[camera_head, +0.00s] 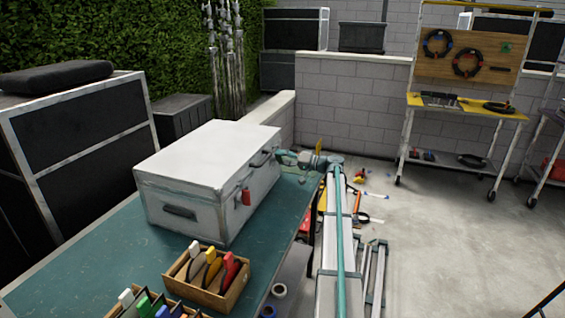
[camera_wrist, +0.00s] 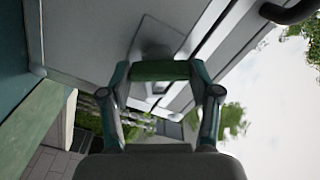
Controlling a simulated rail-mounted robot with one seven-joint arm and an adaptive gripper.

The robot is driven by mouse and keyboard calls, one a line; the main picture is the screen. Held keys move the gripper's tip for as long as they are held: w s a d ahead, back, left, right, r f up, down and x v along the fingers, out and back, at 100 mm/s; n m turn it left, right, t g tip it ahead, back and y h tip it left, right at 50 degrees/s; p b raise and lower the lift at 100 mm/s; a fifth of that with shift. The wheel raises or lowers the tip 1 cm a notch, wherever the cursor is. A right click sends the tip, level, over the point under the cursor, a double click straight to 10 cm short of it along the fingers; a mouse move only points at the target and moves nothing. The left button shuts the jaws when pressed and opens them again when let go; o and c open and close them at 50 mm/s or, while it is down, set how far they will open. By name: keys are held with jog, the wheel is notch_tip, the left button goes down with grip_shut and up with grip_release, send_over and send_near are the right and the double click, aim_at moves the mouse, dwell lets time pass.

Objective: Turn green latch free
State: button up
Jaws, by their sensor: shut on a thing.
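A pale metal case (camera_head: 205,165) stands closed on a teal table. My gripper (camera_head: 283,156) is at the right side of the case, near its far corner. In the wrist view, my gripper (camera_wrist: 161,72) is shut on the green latch (camera_wrist: 163,70), which spans between its two fingertips. A grey latch plate (camera_wrist: 158,40) on the case wall shows behind it, beside the lid seam. The green latch is hidden in the head view. A red latch (camera_head: 246,197) hangs on the same side of the case, nearer the camera. A dark handle (camera_head: 263,157) lies between the latches.
The teal table (camera_head: 95,255) carries a wooden box (camera_head: 208,295) of coloured-handled items in front of the case. Tape rolls (camera_head: 278,290) lie beyond the table edge. A tool cart (camera_head: 465,100) stands at the back right, with open floor before it.

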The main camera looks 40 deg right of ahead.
jog(key=m, duration=0.6)
jog(key=shift+f, duration=0.1)
dwell(0.6)
jog(key=o, duration=1.1)
jog(key=shift+o, duration=0.2)
jog(key=shift+s+d, duration=0.1)
jog(key=v, duration=1.2)
